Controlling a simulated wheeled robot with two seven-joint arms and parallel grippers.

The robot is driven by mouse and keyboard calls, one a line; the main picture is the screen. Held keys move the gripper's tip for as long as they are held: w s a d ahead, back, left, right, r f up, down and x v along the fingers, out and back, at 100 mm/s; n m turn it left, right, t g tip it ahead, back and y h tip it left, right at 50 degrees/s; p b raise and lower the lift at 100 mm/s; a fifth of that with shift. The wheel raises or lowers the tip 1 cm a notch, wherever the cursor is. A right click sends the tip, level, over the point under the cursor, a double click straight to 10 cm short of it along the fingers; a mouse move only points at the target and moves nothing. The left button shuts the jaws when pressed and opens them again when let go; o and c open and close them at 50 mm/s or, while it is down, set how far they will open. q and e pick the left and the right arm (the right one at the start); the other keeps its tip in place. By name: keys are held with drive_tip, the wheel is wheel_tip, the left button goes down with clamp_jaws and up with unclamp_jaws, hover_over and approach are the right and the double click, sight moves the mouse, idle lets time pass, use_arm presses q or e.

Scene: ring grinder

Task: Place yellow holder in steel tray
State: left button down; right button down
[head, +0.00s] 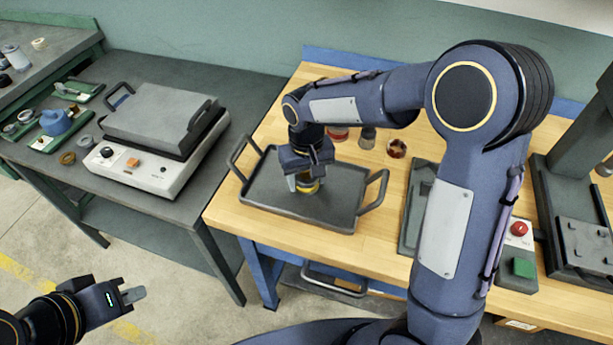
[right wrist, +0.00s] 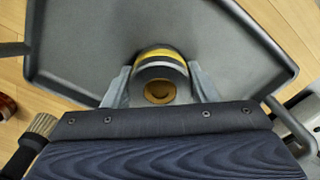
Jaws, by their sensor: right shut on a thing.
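The yellow holder (head: 308,186) is a short round piece with a yellow band and dark parts. My right gripper (head: 304,181) is shut on it, over the middle of the dark grey steel tray (head: 262,190). In the right wrist view the holder (right wrist: 160,66) sits between the two fingers of my right gripper (right wrist: 161,88), with the tray floor (right wrist: 220,40) behind it. I cannot tell whether the holder touches the tray floor. My left gripper (head: 128,295) is at the lower left over the floor, away from the tables; its finger gap is unclear.
The tray stands on a wooden table (head: 255,222) with two raised handles. A grey machine with a white base (head: 150,170) is on the left table.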

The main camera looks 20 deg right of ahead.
sight(306, 175)
drive_tip(key=c, duration=0.6)
unclamp_jaws()
drive_tip(key=shift+f, duration=0.15)
wheel_tip(306, 175, up, 12)
drive_tip(key=s+d+r+t+y, duration=0.2)
drive_tip(key=s+d+y, duration=0.1)
drive_tip(key=s+d, duration=0.55)
drive_tip(key=s+f+t, duration=0.1)
drive_tip(key=s, duration=0.3)
drive_tip(key=s+f+m+t, duration=0.1)
drive_tip(key=s, duration=0.4)
drive_tip(key=s+a+f+m+t, duration=0.1)
drive_tip(key=s+f, duration=0.1)
drive_tip(key=s, duration=0.2)
drive_tip(key=shift+s+f+t+y+p, duration=0.1)
drive_tip(key=shift+s+t+y+p, duration=0.2)
drive_tip(key=shift+y, duration=0.1)
